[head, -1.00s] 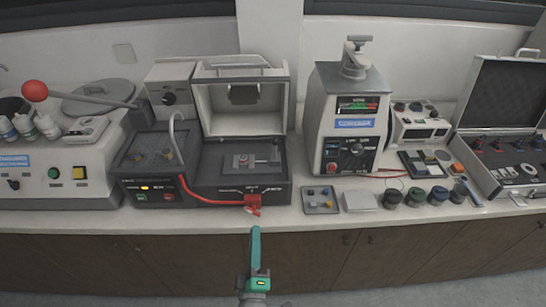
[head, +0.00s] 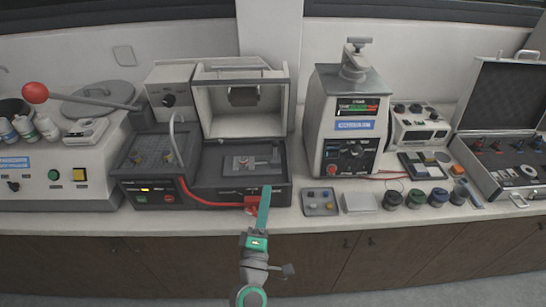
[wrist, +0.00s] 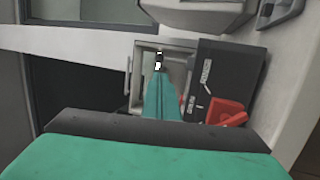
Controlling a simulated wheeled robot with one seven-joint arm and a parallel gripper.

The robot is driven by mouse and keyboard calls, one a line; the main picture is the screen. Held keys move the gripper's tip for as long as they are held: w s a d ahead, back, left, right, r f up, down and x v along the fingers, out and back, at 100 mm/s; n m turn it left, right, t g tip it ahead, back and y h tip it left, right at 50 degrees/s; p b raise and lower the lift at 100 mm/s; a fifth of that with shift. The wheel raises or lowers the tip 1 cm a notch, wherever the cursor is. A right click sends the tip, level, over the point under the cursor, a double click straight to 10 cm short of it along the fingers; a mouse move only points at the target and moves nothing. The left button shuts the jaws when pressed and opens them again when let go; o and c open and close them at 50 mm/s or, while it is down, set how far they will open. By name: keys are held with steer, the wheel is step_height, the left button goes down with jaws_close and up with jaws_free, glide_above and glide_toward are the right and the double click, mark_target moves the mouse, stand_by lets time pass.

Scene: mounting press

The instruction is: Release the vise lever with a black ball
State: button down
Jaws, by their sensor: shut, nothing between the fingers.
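The small grey vise (head: 243,163) sits on the dark bed of the open-lidded cutting machine (head: 215,180). A thin lever (head: 262,162) extends from the vise's right side; a dark spot near its right end may be the black ball, too small to be sure. My gripper (head: 266,190), with teal fingers, is shut and empty. It is in front of the machine, its tips overlapping the machine's front edge in the head view, short of the vise. In the wrist view the shut fingers (wrist: 160,85) point toward the chamber; I cannot make out the lever there.
A red part (head: 251,202) hangs at the machine's front right, close beside my fingers; it also shows in the wrist view (wrist: 227,111). The raised hood (head: 245,110) stands over the chamber's back. A grey press (head: 347,120) stands to the right, with a small tray (head: 319,202) before it.

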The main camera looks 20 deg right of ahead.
mark_target(275, 147)
steer(key=x, duration=1.2)
steer(key=shift+w+d+r, duration=0.1)
steer(key=shift+w+r, duration=0.1)
steer(key=shift+w, duration=0.1)
